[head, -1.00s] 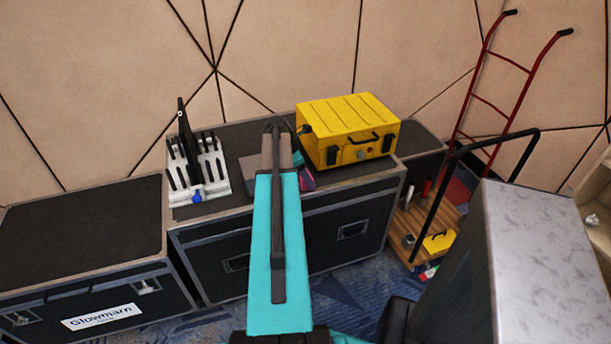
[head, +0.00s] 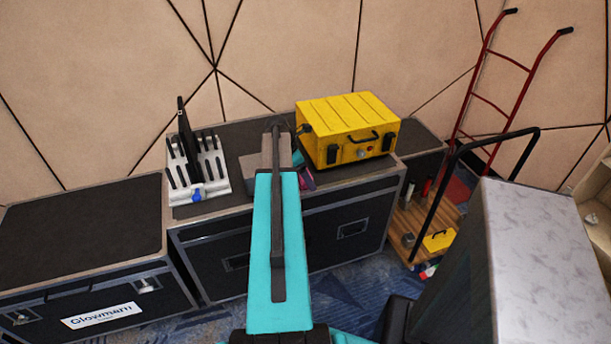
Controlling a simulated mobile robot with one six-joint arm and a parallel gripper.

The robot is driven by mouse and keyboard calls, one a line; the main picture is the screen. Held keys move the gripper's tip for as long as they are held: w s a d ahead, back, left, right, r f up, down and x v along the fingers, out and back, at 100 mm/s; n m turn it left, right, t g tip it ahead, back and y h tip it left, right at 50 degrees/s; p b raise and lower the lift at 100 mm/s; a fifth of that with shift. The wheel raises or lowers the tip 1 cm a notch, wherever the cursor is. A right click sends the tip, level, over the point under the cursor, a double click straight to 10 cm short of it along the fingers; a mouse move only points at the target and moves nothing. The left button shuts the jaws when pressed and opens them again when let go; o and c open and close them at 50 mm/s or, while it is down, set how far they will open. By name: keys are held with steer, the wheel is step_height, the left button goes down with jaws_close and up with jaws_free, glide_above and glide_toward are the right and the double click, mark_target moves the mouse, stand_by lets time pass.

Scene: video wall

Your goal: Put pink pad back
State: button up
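A small pink-purple piece (head: 307,180), possibly the pink pad, shows just right of my arm's far end, by the front edge of the middle black case (head: 350,180). Most of it is hidden, and I cannot tell whether it is held or lies on the case. My teal arm reaches forward over this case and covers my gripper, so its fingers are not visible. A flat grey thing (head: 247,171) lies on the case top, partly behind the arm.
A white rack (head: 205,188) with several black sticks and a blue piece stands left on the case. A yellow box (head: 349,128) stands to the right. Another black case (head: 80,225) is at left. A red hand truck (head: 502,90) leans on the back wall.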

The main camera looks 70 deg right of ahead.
steer(key=shift+b+v, duration=0.6)
steer(key=shift+v, duration=5.5)
steer(key=shift+r, duration=0.1)
